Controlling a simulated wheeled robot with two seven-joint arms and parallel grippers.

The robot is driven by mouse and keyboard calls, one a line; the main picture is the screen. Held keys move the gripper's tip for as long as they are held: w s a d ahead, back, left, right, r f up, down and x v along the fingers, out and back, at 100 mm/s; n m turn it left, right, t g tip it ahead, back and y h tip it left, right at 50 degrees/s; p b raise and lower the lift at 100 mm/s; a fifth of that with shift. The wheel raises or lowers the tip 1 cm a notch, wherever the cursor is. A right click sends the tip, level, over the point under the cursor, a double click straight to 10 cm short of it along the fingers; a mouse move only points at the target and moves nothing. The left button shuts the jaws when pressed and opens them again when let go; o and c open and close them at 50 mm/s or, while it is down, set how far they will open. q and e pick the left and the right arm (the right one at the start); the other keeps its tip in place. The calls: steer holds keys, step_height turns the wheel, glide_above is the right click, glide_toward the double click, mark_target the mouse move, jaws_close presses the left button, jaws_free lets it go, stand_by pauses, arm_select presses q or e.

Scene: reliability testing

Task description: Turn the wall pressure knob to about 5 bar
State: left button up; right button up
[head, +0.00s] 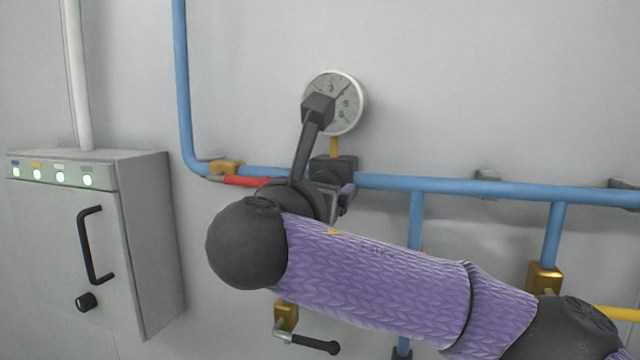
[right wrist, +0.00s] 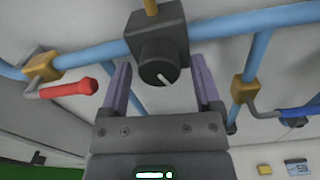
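The black pressure knob (right wrist: 157,66) sits on the front of a dark square regulator block (right wrist: 174,30) in the right wrist view; its white pointer mark slants to the lower right. My right gripper (right wrist: 160,62) is open, its two purple fingers on either side of the knob, with a visible gap at each side. In the head view my right gripper (head: 343,198) is by the block (head: 345,165), and the knob is hidden behind my wrist. The round white gauge (head: 350,105) is above the block, partly covered; its reading is unclear. My left gripper is out of view.
Blue pipes (head: 450,186) run along the wall. A red-handled valve (head: 245,181) is just left of my right gripper, and a black-handled valve (head: 315,344) is below my arm. A grey cabinet (head: 150,240) stands out at the left.

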jaws_close()
steer(key=shift+m+b, duration=3.05)
steer(key=shift+m, duration=0.75)
steer(key=shift+o, duration=1)
jaws_free()
